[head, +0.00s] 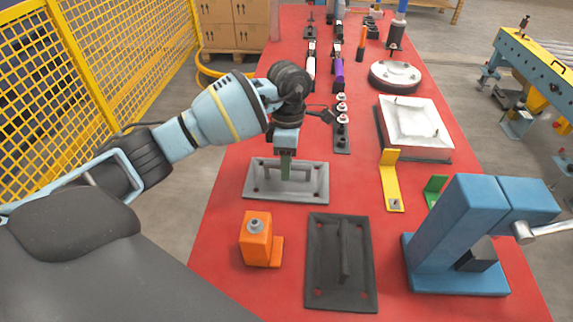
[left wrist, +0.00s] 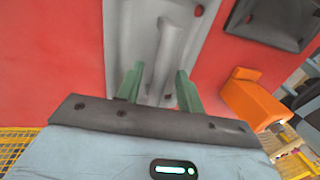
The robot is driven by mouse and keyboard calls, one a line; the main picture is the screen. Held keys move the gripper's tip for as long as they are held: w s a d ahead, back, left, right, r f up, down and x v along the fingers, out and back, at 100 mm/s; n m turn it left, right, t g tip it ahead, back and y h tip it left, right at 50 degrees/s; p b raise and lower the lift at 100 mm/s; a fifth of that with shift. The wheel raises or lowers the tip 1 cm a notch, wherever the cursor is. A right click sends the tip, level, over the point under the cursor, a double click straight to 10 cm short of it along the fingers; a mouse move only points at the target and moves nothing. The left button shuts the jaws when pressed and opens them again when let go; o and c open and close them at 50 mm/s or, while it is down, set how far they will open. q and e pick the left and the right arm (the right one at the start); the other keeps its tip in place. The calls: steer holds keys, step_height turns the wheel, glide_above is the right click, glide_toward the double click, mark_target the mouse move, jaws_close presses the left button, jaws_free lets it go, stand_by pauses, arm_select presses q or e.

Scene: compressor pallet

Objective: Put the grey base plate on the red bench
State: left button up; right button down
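The grey base plate (head: 312,185) is a light grey rectangular plate with a raised rib and dark holes near its corners. It lies flat on the red bench (head: 225,215), near the left edge. My left gripper (head: 285,168) points down over the middle of the plate. In the left wrist view the plate (left wrist: 193,35) is ahead, and the green fingers of the left gripper (left wrist: 158,85) stand apart on either side of the rib, with gaps visible. How deep the fingers reach is hard to tell. My right gripper is not in view.
A dark plate with a rib (head: 325,285), an orange block (head: 256,240) and a blue press (head: 460,235) stand nearer. A yellow bracket (head: 391,180), a white square part (head: 415,120) and a small row of fittings (head: 342,130) lie beyond. Yellow fencing (head: 110,50) stands left.

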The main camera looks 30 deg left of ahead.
arm_select(q)
step_height(320, 180, up, 11)
steer(key=w+a, duration=0.1)
steer(key=w, duration=0.1)
stand_by(0.6)
